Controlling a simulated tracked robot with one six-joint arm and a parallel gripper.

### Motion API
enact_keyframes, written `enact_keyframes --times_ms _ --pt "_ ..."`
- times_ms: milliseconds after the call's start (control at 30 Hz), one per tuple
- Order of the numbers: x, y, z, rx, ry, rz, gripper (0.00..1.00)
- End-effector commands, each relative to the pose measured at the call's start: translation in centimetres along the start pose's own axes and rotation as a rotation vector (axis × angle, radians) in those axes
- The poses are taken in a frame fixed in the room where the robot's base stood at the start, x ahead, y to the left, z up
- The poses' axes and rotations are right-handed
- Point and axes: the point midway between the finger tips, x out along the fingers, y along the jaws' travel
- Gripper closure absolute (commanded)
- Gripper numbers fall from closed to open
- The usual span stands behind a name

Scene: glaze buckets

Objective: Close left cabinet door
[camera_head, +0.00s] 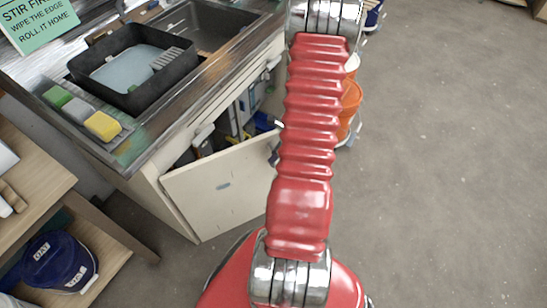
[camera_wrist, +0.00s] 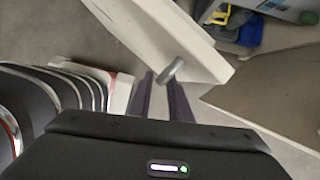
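The left cabinet door (camera_head: 225,186) is cream coloured and stands open, swung out from the cabinet under the sink. In the wrist view the door (camera_wrist: 150,32) shows its edge and a grey metal handle (camera_wrist: 173,69). My gripper (camera_wrist: 161,84) has its two dark fingers apart, pointing at the door. The handle is at the fingertips, near the right finger; I cannot tell whether they touch. In the head view my red arm hides most of the gripper.
The cabinet's inside (camera_head: 228,125) holds several items. A sink counter (camera_head: 150,150) with a black tub (camera_head: 135,68) and sponges (camera_head: 103,125) is above. An orange bucket (camera_head: 350,98) stands behind my arm. A wooden shelf (camera_head: 95,232) is at left. The floor at right is clear.

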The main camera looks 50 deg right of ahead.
Motion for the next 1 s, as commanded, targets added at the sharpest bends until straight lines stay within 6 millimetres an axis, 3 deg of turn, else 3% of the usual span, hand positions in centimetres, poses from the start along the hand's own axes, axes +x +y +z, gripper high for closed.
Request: enact_keyframes --times_ms 200,567,833,1000 --pt "1.7 0.0 0.0 0.001 0.0 0.0 0.82" --pt "2.0 0.0 0.0 0.0 0.001 -0.001 0.82" --pt "2.0 0.0 0.0 0.001 0.0 -0.001 1.0" --pt "2.0 0.0 0.0 0.001 0.0 0.0 1.0"
